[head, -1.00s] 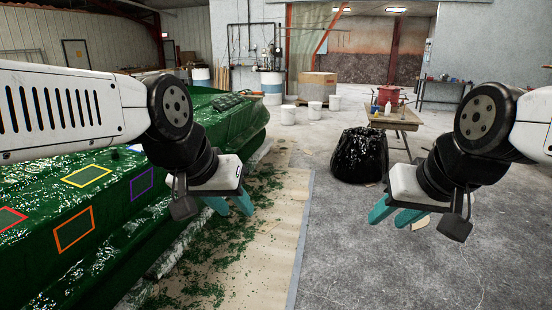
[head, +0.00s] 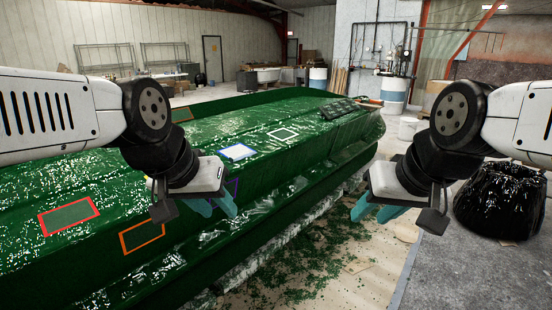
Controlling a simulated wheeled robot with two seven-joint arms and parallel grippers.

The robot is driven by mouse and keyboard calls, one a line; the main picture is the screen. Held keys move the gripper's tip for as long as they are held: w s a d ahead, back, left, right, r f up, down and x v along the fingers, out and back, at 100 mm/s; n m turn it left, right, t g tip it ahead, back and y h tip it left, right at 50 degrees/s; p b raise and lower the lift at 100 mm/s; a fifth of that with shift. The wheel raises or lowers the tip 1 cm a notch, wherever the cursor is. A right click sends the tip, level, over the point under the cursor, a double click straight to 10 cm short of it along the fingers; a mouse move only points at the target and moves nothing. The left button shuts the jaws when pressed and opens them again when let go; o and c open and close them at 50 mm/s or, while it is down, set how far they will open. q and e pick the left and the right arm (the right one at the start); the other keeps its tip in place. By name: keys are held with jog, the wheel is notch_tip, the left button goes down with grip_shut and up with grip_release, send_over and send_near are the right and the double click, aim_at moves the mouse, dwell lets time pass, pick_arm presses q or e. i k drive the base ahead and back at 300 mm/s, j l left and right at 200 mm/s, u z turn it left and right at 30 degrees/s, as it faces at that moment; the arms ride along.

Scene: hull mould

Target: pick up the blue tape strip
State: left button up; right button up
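A blue-edged rectangle (head: 237,152) with a bright whitish middle lies on the green hull mould (head: 300,165), just beyond my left gripper. I cannot tell whether the blue is a tape strip or only an outline, and no other blue strip is clearly seen. My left gripper (head: 213,206) is open and empty, in front of the mould's side in the picture. My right gripper (head: 377,212) is open and empty, right of the mould and in front of the floor.
Red (head: 70,215), orange (head: 143,238) and white (head: 283,134) outlines mark the mould; a purple one is partly hidden by my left gripper. A dark textured pile (head: 340,110) lies on its far end. Green scraps (head: 310,262) cover the floor beside it. A black bag (head: 500,200) stands at right.

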aim_at(231, 160)
jog(key=i+j+u, duration=0.15)
jog(key=i+j, duration=0.15)
jog(key=i+j+u, duration=0.1)
jog(key=i+j, duration=0.2)
jog(key=i, duration=0.2)
jog(key=i+z, duration=0.2)
jog(key=i, duration=1)
